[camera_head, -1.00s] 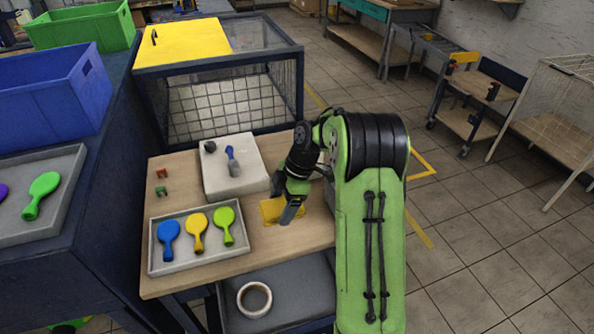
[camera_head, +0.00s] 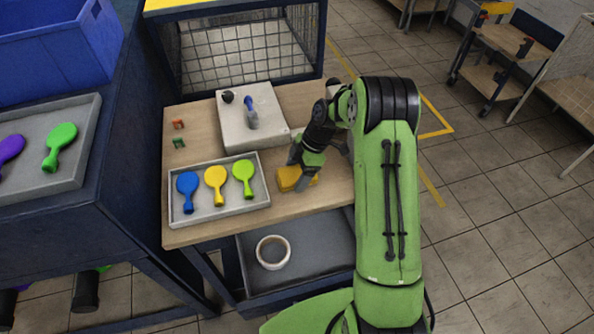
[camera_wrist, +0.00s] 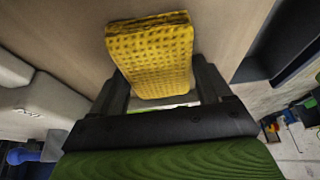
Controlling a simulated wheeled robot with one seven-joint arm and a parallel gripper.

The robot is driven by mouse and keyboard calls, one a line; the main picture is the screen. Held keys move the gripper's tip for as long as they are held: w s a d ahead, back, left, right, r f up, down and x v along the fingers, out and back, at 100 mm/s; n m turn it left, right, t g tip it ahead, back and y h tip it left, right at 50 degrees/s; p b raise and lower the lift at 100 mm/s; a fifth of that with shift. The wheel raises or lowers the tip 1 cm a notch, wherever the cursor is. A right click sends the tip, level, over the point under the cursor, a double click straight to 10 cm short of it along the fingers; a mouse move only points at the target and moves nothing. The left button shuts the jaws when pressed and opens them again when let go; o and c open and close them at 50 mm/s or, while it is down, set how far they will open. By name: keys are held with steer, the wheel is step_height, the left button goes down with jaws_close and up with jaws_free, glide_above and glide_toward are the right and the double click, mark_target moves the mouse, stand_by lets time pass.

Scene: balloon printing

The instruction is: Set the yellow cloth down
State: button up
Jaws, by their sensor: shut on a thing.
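The yellow cloth (camera_head: 287,179) is a small folded pad at the right part of the wooden table top (camera_head: 232,229), right of the tray. In the wrist view the cloth (camera_wrist: 150,50) shows a quilted surface between both fingers and sticks out beyond them. My gripper (camera_head: 299,183) is shut on the cloth from above, and it also shows in the wrist view (camera_wrist: 160,82). The cloth is low over the table; whether its underside touches the wood I cannot tell. My fingers partly hide it in the head view.
A tape roll (camera_head: 272,252) sits on the lower shelf. Some bare wood lies around the cloth.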

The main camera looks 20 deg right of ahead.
steer(key=o, duration=1)
steer(key=shift+f, duration=0.15)
steer(key=shift+c, duration=0.2)
steer(key=shift+s, duration=0.1)
